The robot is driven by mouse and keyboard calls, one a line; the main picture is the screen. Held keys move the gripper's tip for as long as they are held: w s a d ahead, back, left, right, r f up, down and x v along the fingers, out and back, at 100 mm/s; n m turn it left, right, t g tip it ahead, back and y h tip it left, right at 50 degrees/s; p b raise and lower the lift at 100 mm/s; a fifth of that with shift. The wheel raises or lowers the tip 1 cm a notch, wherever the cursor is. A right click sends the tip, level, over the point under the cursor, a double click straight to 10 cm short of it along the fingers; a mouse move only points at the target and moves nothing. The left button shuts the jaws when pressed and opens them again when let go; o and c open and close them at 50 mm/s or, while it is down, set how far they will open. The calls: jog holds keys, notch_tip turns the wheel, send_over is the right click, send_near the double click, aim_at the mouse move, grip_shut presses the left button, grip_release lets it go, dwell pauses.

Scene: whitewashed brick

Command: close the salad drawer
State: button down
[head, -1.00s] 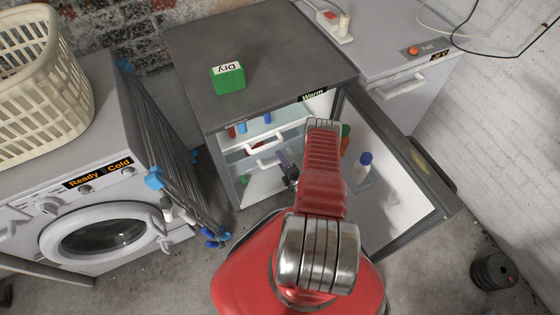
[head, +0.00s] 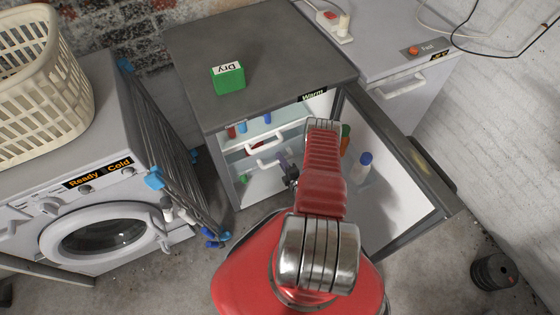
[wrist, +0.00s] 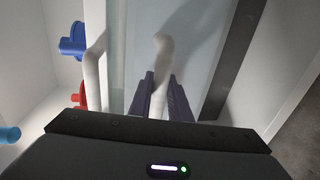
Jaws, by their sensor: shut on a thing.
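The open fridge (head: 225,140) stands in the middle of the head view. Inside, a pale drawer with a white bar handle (head: 265,143) shows left of my arm, with something red behind it. My gripper (head: 287,170) reaches into the fridge, its tip partly hidden by my red arm. In the wrist view the dark purple jaws of my gripper (wrist: 160,98) are shut on a white bar handle (wrist: 161,55) in front of a pale translucent panel (wrist: 195,45). I cannot tell how far the drawer stands out.
The fridge door (head: 400,150) stands wide open on the right, with bottles on its inside. A second white bar (wrist: 95,75) runs left of the gripped one. A washing machine (head: 100,235) and drying rack (head: 180,165) stand left.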

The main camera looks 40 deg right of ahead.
jog(key=shift+f, duration=0.1)
jog(key=x, duration=0.3)
jog(key=shift+w+d+r, duration=0.1)
jog(key=shift+w+r, duration=0.1)
jog(key=shift+r, duration=0.05)
jog(key=c, duration=1.6)
grip_release()
jog(key=shift+c, duration=0.2)
jog(key=shift+s+r, duration=0.1)
jog(key=shift+s, duration=0.05)
jog(key=v, duration=1.3)
jog(key=shift+s, duration=0.25)
jog(key=shift+a, duration=0.25)
